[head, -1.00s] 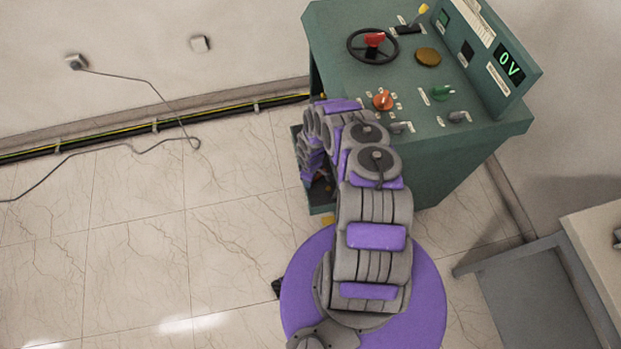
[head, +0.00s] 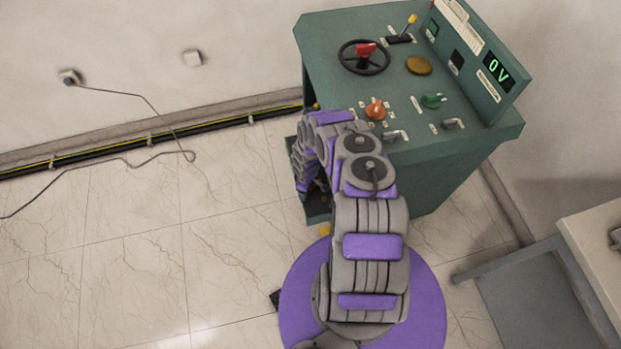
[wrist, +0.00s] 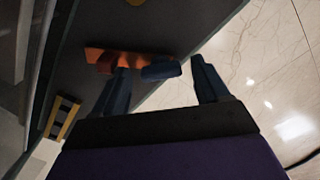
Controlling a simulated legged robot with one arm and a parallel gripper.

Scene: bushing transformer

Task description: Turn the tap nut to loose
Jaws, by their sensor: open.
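In the wrist view my gripper (wrist: 161,67) is open, with one dark blue finger on each side. A small blue piece (wrist: 160,70) shows between the fingertips, closer to the left one. An orange-brown fitting (wrist: 110,57) lies just beyond it and partly behind the left finger. I cannot tell for sure which of these is the tap nut, or whether a finger touches either. In the head view my arm bends down at the left side of the green console (head: 440,165); the gripper itself is hidden there.
The console top carries a black handwheel (head: 363,57), an orange knob (head: 375,110), a green knob (head: 433,101) and a display (head: 498,71) reading 0 V. A grey table (head: 535,290) stands at the right. A cable (head: 125,161) crosses the open tiled floor at left.

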